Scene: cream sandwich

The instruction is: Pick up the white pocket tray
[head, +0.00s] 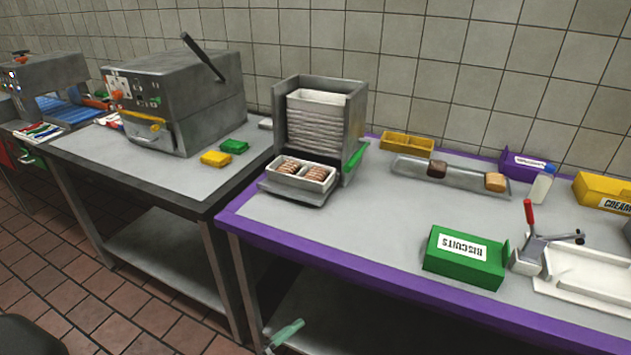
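A white pocket tray (300,184) sits on the front shelf of a grey metal dispenser (354,110), at the left end of the purple-edged table. Its two pockets hold brown ridged pieces. A stack of white trays (318,118) stands behind it inside the dispenser. My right gripper is not in view.
A green biscuits box (465,258), a red-handled tool (530,235) and a white tray-like fixture (590,280) stand at right. A metal tray (463,180) holds two small blocks behind. A grey machine (175,95) stands left. The purple-edged table (390,225) is clear at its middle front.

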